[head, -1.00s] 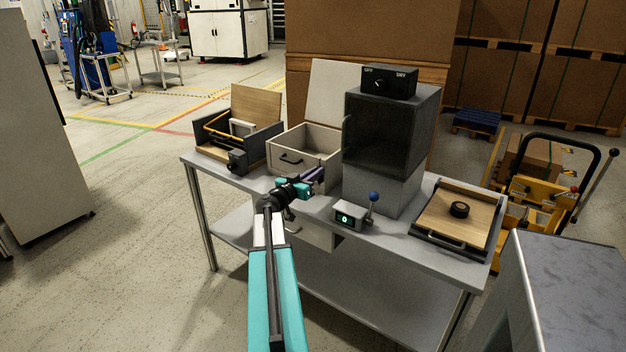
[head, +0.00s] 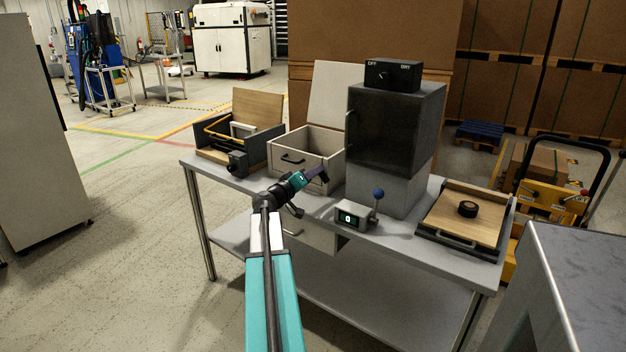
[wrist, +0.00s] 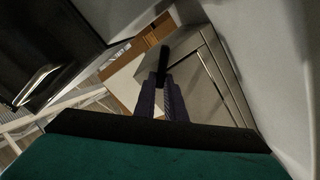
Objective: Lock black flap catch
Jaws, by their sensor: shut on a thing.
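My gripper (head: 322,173) is at the right front of the beige box, just left of the dark cabinet. In the wrist view, the purple fingers (wrist: 163,95) are closed on a small black bar (wrist: 163,58), which stands up between their tips. It is the only piece I see that could be the black flap catch; most of it is hidden by the fingers. I cannot tell its locking position. The beige box (head: 312,141) has a black pull on its front and a pale panel (head: 331,95) standing upright behind it.
The dark cabinet (head: 395,125) stands close on the right with a switch box (head: 392,75) on top. A small counter with a blue-knobbed lever (head: 378,194) is in front. An open dark box (head: 262,150) is at left. A wooden tray (head: 450,222) with a black puck is at right.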

